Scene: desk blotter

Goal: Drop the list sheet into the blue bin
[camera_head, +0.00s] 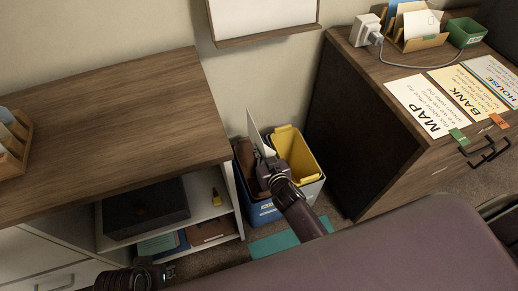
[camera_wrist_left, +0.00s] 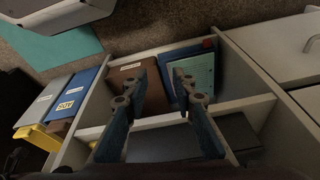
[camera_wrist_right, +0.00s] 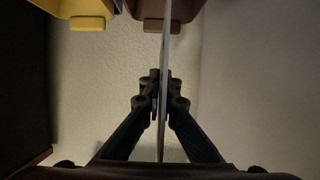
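A thin pale sheet (camera_head: 254,131) stands upright in my right gripper (camera_head: 268,168), above the bins between the two desks. No writing on it can be read. In the right wrist view the sheet (camera_wrist_right: 165,60) is edge-on between the closed fingers (camera_wrist_right: 161,90). The blue bin (camera_head: 263,213) stands on the floor below, partly hidden by my right gripper and arm; its blue side also shows in the left wrist view (camera_wrist_left: 72,96). My left gripper (camera_wrist_left: 157,75) is open and empty, in front of the left desk's shelves.
Desks flank the bins at left (camera_head: 110,120) and right (camera_head: 365,135).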

